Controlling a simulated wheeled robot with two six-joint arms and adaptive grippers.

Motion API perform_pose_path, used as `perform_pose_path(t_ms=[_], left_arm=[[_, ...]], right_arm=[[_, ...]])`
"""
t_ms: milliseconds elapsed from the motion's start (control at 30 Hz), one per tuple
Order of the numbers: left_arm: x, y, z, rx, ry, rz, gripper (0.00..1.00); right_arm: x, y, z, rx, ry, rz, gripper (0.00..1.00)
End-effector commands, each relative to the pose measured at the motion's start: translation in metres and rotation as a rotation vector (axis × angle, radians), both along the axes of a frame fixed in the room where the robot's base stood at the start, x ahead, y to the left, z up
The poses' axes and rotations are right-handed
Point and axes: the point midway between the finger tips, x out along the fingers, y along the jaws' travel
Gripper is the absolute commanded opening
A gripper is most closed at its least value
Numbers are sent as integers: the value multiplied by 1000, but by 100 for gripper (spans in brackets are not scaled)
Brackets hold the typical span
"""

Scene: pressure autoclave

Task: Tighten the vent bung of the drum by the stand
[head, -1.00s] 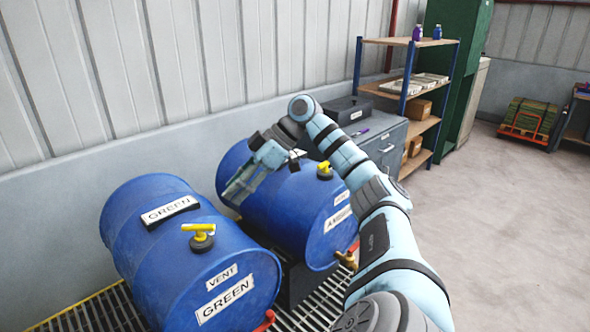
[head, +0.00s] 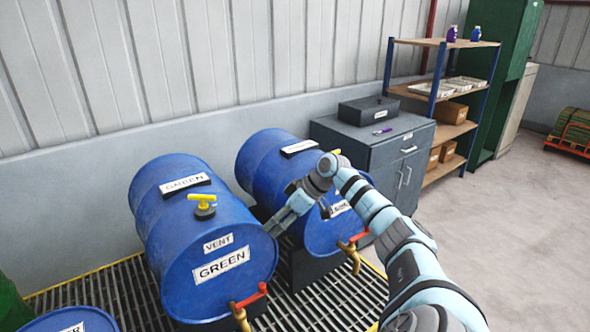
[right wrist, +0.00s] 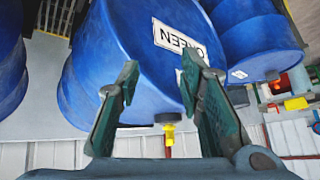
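A blue drum labelled GREEN (head: 170,230) lies on its side, with a vent bung (head: 203,203) on top: a yellow T-handle on a black cap. A second blue drum (head: 265,165) lies to its right. That drum's bung is mostly hidden behind my right arm, with a yellow bit showing. My right gripper (head: 275,228) is by the right edge of the GREEN drum's end face. In the right wrist view the gripper (right wrist: 158,75) is open and empty, with the GREEN drum's bung (right wrist: 169,128) beyond its fingers, apart from them. My left gripper is not in view.
The drums lie over a grated platform (head: 110,285) with a yellow edge. A red-handled tap (head: 250,300) juts from the GREEN drum's front. Another drum (head: 75,320) shows at bottom left. A grey cabinet (head: 365,150) and shelves (head: 455,130) stand to the right.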

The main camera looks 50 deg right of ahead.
Motion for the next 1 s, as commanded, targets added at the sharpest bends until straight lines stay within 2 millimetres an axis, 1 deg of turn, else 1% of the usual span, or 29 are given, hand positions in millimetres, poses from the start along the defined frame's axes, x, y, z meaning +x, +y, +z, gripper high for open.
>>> perform_pose_path(t_ms=[33, 300, 400, 500, 633, 933, 967, 1000], left_arm=[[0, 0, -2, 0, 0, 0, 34], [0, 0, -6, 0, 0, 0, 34], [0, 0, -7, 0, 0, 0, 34], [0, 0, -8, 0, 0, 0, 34], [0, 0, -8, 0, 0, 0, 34], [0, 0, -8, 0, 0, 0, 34], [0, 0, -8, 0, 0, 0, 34], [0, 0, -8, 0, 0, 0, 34]], right_arm=[[0, 0, -16, 1, 16, -24, 34], [-5, -5, -95, -20, 96, -156, 34], [-10, -6, -119, -30, 120, -194, 34], [-14, -6, -137, -39, 137, -221, 34], [-17, -7, -148, -45, 150, -240, 34], [-19, -8, -151, -47, 152, -246, 34], [-20, -7, -154, -49, 156, -249, 34], [-24, -6, -165, -54, 169, -261, 34]])
